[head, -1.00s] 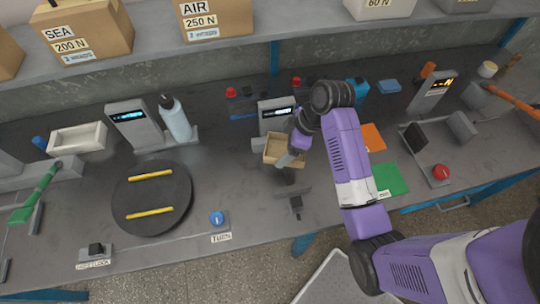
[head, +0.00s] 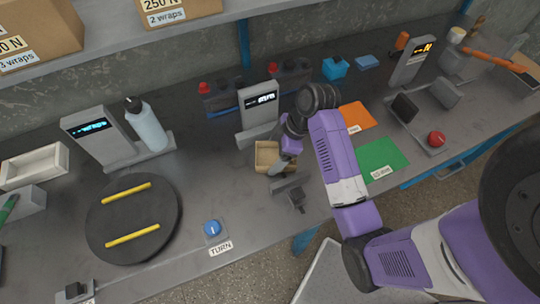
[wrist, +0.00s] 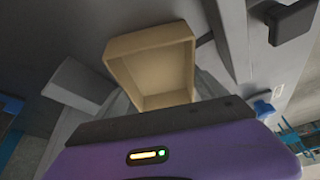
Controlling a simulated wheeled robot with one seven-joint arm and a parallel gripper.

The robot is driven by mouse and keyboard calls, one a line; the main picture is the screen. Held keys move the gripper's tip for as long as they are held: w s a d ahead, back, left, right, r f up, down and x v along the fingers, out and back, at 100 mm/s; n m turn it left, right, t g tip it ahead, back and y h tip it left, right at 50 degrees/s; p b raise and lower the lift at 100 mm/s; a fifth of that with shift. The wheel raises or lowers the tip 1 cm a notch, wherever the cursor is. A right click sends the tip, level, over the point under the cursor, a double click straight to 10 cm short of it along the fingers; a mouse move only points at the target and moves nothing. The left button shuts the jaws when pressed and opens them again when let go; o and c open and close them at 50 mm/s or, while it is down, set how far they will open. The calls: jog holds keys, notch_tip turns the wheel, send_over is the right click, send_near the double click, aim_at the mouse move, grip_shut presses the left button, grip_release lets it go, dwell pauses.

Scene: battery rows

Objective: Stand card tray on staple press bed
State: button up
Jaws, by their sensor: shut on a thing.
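A small tan open tray (head: 268,158), the card tray by its look, is at my gripper (head: 280,167) near the middle of the bench. My gripper is shut on the tray. In the wrist view the tray (wrist: 150,65) is tilted with its empty inside showing; the fingertips are hidden there. An orange-levered device (head: 492,54) at the far right may be the staple press; its bed is too small to make out. A green lever (head: 8,208) shows at the left edge, mostly cut off.
A grey display stand (head: 258,118) is just behind the tray. A small grey bracket (head: 290,190) is in front. Left are a black turntable (head: 112,228), a blue button (head: 212,227) and a bottle (head: 147,128). Right are orange (head: 357,116) and green (head: 380,160) mats and a red button (head: 436,139).

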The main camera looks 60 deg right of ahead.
jog(key=o, duration=1.3)
